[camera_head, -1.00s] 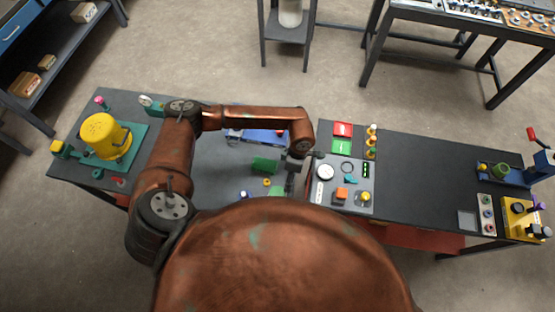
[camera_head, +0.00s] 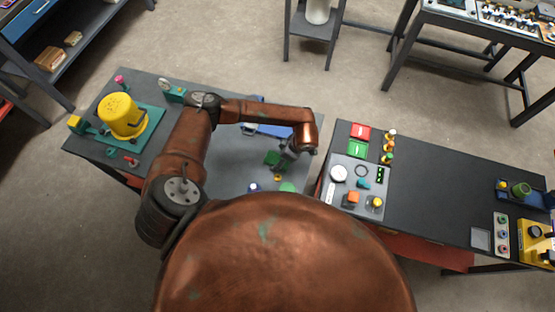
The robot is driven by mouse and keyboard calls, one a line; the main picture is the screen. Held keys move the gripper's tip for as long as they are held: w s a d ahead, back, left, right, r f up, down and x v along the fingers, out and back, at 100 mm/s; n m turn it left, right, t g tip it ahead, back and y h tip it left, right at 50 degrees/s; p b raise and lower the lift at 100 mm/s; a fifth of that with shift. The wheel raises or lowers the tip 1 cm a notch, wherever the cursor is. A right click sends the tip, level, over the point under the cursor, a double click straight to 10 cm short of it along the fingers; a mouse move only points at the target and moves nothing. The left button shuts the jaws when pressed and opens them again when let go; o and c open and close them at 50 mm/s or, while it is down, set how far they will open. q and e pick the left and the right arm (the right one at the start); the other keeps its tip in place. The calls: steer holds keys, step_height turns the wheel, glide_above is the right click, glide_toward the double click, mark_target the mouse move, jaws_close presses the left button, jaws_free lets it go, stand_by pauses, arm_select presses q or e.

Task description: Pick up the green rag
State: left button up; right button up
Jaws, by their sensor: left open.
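My left gripper (camera_head: 284,161) is small and dark in the head view, below the end of my copper-coloured left arm. It is open over the grey table (camera_head: 225,170), right beside a dark green piece (camera_head: 272,157) and partly covering it. A lighter green piece (camera_head: 288,187) lies nearer to me, partly hidden behind my copper body. Both are too small to tell for sure which is the green rag. I cannot tell whether the jaws touch the dark green piece. My right gripper is not in view.
A yellow motor (camera_head: 121,116) stands on a green base at the left. A blue item (camera_head: 268,131) lies behind my forearm. At the right, a control panel (camera_head: 341,190) and red and green squares sit on a dark bench (camera_head: 430,180). A small yellow part (camera_head: 278,178) lies near the gripper.

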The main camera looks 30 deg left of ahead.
arm_select(q)
steer(key=shift+a+f, duration=0.1)
steer(key=shift+f, duration=0.15)
steer(key=shift+c, duration=0.5)
steer(key=c, duration=1.1)
